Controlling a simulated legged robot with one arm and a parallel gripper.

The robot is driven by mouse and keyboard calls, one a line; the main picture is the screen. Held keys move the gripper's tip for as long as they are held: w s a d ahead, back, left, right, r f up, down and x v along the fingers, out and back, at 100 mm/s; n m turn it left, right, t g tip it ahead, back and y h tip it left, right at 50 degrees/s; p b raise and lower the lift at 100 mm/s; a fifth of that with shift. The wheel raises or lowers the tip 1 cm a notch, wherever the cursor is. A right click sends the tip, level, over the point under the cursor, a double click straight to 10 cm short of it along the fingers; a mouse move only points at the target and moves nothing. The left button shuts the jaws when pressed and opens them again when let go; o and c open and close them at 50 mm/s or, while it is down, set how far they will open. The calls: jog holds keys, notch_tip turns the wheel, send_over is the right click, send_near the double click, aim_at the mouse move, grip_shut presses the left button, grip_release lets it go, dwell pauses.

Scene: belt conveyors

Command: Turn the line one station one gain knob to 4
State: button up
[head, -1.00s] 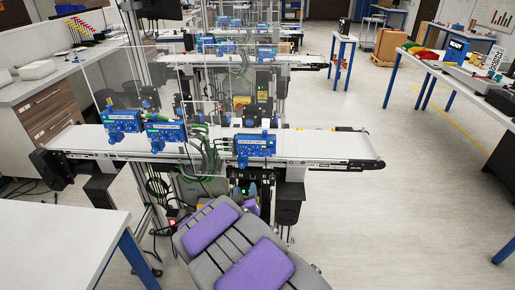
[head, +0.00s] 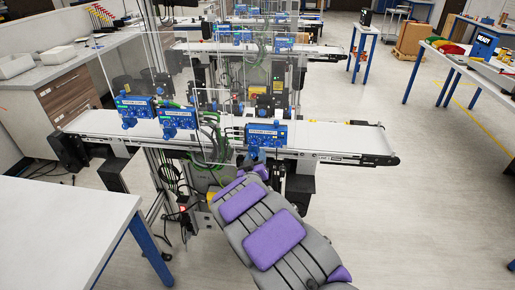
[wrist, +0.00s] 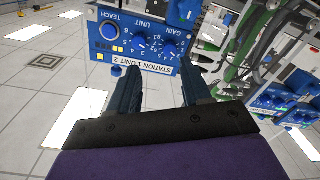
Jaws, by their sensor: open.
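In the wrist view a blue control box (wrist: 152,30) appears upside down, with a label that seems to read "STATION 1 UNIT 2". It carries a gain knob (wrist: 170,47), a unit knob (wrist: 139,41) and a round teach button (wrist: 110,31). The gain knob's exact setting is too small to tell. My gripper (wrist: 161,84) is open and empty. Its two dark fingers are apart from each other, just short of the box's label edge. In the head view my arm reaches toward the right-hand blue box (head: 266,134) on the nearest conveyor; the fingertips are not clear there.
Two more blue boxes, the left one (head: 135,109) and the middle one (head: 178,120), are on the nearest conveyor (head: 335,137). Cables (wrist: 250,40) hang beside the box in the wrist view. A white table (head: 70,225) stands at front left.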

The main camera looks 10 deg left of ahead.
aim_at(254, 144)
jog(key=w+a, duration=0.2)
jog(key=w, duration=0.1)
jog(key=w+a, duration=0.1)
jog(key=shift+w+f+b, duration=0.3)
jog(key=shift+w+b, duration=0.05)
jog(key=shift+w, duration=0.05)
jog(key=shift+w+d+r, duration=0.3)
jog(key=shift+w+d, duration=0.2)
jog(key=shift+d, duration=0.15)
jog(key=shift+d+r, duration=0.25)
jog(key=shift+d, duration=0.05)
jog(key=shift+w+d+f, duration=0.25)
jog(key=shift+w+f, duration=0.05)
jog(key=shift+w, duration=0.15)
jog(key=shift+a+f, duration=0.2)
jog(key=shift+a, duration=0.1)
jog(key=shift+w+a+f, duration=0.1)
jog(key=shift+w+a, duration=0.05)
jog(key=shift+a, duration=0.25)
jog(key=shift+c, duration=1.2)
jog(key=shift+d+r, duration=0.2)
jog(key=shift+d, duration=0.1)
jog(key=c, duration=0.5)
jog(key=shift+c, duration=0.5)
grip_shut()
